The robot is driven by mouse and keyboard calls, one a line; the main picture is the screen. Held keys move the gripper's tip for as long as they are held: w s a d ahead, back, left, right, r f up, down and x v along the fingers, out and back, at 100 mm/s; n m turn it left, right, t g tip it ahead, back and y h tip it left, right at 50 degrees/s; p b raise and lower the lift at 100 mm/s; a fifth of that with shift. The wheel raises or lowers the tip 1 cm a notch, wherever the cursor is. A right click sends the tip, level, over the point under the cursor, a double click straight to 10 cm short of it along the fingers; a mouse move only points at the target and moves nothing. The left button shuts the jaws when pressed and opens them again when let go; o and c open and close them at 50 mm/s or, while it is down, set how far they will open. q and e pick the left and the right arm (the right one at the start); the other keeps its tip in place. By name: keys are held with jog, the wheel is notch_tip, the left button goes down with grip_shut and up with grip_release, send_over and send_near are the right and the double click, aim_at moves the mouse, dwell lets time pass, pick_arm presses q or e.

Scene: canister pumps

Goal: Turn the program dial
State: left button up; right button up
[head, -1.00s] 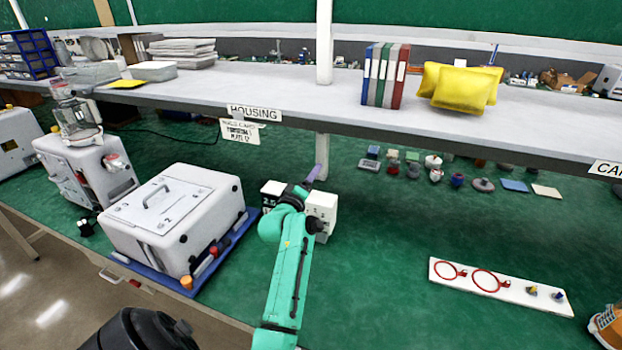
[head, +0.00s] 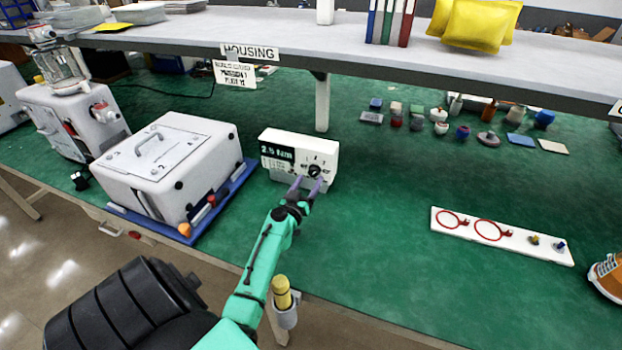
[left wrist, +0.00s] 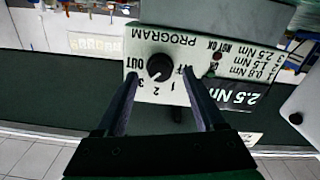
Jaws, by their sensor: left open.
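The program box (head: 325,151) is a white unit on the green bench, with a dark display reading 2.5 Nm. Its black round program dial (head: 315,170) is on the right of its front face. The left wrist view shows the dial (left wrist: 159,67) close up, with marks including OUT, 1, 2 and 3 around it. I cannot tell surely which mark it points to. My left gripper (head: 308,184) is open in front of the dial. In the left wrist view, its fingers (left wrist: 160,76) lie either side of the dial, with visible gaps; contact is not clear. My right gripper is out of view.
A white housing (head: 165,165) on a blue tray stands left of the program box. A white board with red rings (head: 505,237) lies to the right. Several small parts sit at the back under the shelf (head: 400,68).

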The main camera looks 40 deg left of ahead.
pick_arm(q)
jog(key=shift+x, duration=1.15)
jog(key=shift+s, duration=0.1)
jog(key=shift+c, duration=0.6)
grip_shut()
